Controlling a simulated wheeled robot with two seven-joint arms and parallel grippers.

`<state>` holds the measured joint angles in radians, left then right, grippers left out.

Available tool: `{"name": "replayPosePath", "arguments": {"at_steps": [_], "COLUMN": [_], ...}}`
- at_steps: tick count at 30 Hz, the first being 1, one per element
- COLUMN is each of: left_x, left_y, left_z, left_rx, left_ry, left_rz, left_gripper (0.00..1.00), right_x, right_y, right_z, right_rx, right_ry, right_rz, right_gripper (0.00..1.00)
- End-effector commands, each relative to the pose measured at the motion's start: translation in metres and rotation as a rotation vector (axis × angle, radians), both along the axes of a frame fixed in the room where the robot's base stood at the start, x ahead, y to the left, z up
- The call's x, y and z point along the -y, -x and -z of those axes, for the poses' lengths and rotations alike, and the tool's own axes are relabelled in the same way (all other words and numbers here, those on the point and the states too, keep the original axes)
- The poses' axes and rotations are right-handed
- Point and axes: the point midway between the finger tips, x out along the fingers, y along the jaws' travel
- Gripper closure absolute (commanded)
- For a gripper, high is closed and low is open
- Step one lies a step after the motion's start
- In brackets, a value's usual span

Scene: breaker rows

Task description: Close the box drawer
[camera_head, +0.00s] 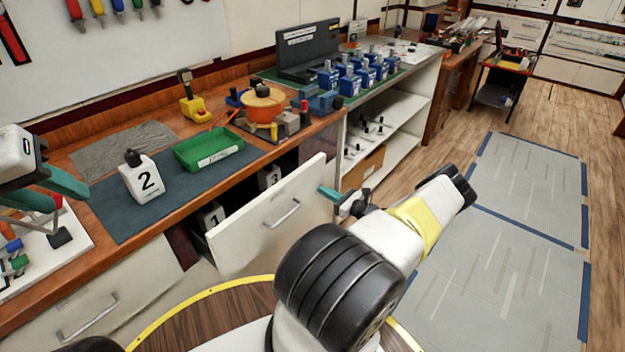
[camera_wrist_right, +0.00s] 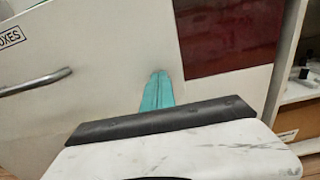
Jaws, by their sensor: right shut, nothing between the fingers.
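The box drawer (camera_head: 262,226) is a white-fronted drawer with a grey bar handle, pulled out from under the wooden workbench. Boxes marked 1 (camera_head: 213,215) and 3 (camera_head: 269,177) stand inside it. My right gripper (camera_head: 326,190) is shut and empty at the right end of the drawer front. In the right wrist view its green fingers (camera_wrist_right: 158,90) point at the white front, right of the handle (camera_wrist_right: 36,82); I cannot tell whether they touch it. My left gripper (camera_head: 62,192) is above the bench at the left, its green fingers spread apart.
A closed drawer (camera_head: 88,318) is at lower left. White open shelves (camera_head: 385,125) stand right of the drawer.

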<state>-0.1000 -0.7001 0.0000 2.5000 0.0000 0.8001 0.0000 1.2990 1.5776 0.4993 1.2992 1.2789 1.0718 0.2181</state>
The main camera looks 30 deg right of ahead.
Motion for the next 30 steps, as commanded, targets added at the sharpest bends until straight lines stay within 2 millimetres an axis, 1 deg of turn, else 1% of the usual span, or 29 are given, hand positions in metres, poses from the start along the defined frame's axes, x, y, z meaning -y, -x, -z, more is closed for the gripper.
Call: {"name": "replayPosePath", "arguments": {"at_steps": [1,6,15,21,30], "left_x": [0.0,0.0,0.0,0.0,0.0], "left_y": [0.0,0.0,0.0,0.0,0.0], "left_z": [0.0,0.0,0.0,0.0,0.0], "left_rx": [0.0,0.0,0.0,0.0,0.0], "left_ry": [0.0,0.0,0.0,0.0,0.0], "left_rz": [0.0,0.0,0.0,0.0,0.0], "left_gripper": [0.64,0.64,0.64,0.64,0.64], "right_x": [-0.005,-0.018,-0.036,-0.044,-0.049], "right_y": [-0.01,-0.04,-0.085,-0.104,-0.117], "right_z": [0.0,0.0,0.0,0.0,-0.001], "right_rx": [0.001,0.001,0.001,0.0,0.0], "right_ry": [0.001,0.0,0.001,0.0,0.0], "right_rz": [-0.003,-0.002,-0.002,-0.001,0.0], "right_gripper": [1.0,1.0,1.0,1.0,1.0]}}
